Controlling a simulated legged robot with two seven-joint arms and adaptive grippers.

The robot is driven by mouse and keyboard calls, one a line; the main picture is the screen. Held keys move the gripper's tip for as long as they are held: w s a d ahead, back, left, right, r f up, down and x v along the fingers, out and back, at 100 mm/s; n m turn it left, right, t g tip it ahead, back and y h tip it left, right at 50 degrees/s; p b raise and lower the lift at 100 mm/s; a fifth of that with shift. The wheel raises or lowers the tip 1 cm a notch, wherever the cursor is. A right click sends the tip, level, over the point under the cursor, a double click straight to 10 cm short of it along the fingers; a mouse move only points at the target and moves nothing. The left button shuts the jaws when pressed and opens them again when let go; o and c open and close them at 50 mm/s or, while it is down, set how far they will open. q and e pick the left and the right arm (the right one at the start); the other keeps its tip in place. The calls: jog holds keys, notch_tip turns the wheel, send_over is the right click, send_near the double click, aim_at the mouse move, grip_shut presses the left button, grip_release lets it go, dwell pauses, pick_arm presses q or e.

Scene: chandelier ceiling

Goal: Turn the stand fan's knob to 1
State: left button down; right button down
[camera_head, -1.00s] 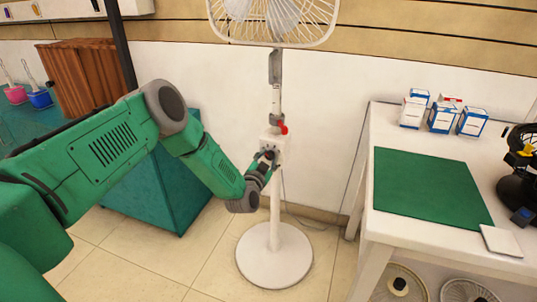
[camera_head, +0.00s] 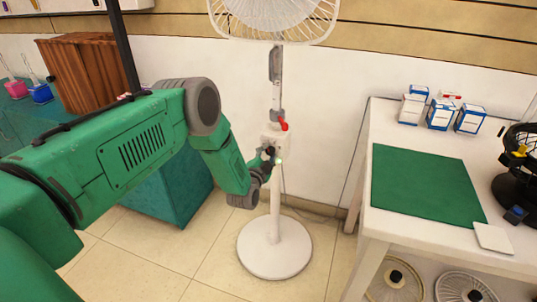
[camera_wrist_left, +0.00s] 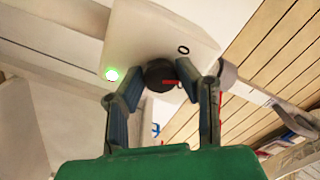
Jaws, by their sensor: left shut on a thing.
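The white stand fan (camera_head: 276,245) stands upright on the floor, with its caged head (camera_head: 272,18) cut off by the top edge. Its white control box (camera_head: 268,137) sits partway up the pole. In the left wrist view, the black knob (camera_wrist_left: 158,73) is on the box face, with a red mark on its right side. My left gripper (camera_wrist_left: 163,80) is shut on the knob, one finger on each side. My right gripper is out of view.
A white table (camera_head: 450,247) on the right holds a green mat (camera_head: 425,187), small boxes (camera_head: 440,114) and a black fan (camera_head: 518,170). More fans lie beneath it. A green cabinet (camera_head: 180,195) is behind my left arm. Floor around the fan base is clear.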

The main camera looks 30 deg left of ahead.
pick_arm(q)
jog(key=shift+d, duration=0.1)
jog(key=c, duration=1.2)
grip_release()
jog(key=shift+f, duration=0.1)
jog(key=shift+s, duration=0.25)
jog(key=v, duration=1.1)
jog(key=shift+s+f, duration=0.1)
jog(key=shift+s, duration=0.1)
